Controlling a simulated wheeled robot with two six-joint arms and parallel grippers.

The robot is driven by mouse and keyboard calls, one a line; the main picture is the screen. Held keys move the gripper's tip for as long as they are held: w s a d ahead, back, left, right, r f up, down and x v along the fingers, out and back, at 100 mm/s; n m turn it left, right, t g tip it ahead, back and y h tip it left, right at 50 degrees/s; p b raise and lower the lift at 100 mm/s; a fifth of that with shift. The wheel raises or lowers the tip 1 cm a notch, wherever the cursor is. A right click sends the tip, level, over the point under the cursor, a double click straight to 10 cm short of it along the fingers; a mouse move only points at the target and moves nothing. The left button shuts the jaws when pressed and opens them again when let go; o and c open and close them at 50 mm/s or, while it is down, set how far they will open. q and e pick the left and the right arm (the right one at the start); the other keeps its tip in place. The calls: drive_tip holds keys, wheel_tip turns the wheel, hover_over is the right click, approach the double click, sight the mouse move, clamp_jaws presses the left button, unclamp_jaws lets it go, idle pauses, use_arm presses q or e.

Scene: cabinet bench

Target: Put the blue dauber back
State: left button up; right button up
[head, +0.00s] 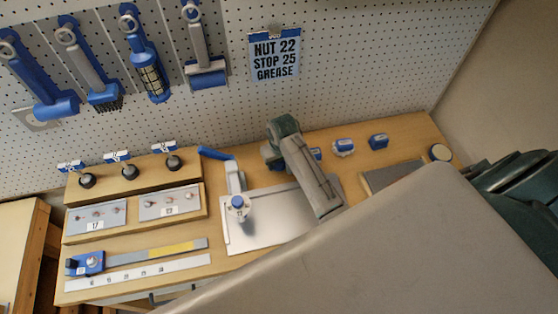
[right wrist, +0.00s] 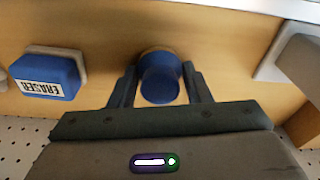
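The blue dauber (right wrist: 160,84) is a rounded blue piece between the two fingers of my right gripper (right wrist: 160,76) in the right wrist view. The fingers meet its sides, and the gripper looks shut on it. Whether its far end rests on the bench is hidden. In the head view my right gripper (head: 272,158) is low over the back of the bench, behind the metal plate, and its hand hides the dauber. My left gripper is not in view.
A blue eraser (right wrist: 45,76) lies beside the gripper on the wooden bench. In the head view, blue-topped blocks (head: 343,146) (head: 378,140) stand along the back. A metal plate (head: 262,232) with a blue-handled lever (head: 236,180) is near. Tools hang on the pegboard (head: 350,70).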

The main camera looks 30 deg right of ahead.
sight(280, 163)
drive_tip(key=o, duration=0.4)
drive_tip(key=shift+o, duration=0.2)
drive_tip(key=r+b, duration=0.1)
drive_tip(key=r, duration=0.1)
drive_tip(key=r+b, duration=0.1)
drive_tip(key=r, duration=0.2)
drive_tip(key=s+r+b, duration=0.1)
drive_tip(key=r, duration=0.2)
drive_tip(key=shift+r, duration=0.25)
drive_tip(key=r, duration=0.2)
drive_tip(key=r+p, duration=0.1)
drive_tip(key=shift+s+r, duration=0.25)
drive_tip(key=shift+r, duration=0.1)
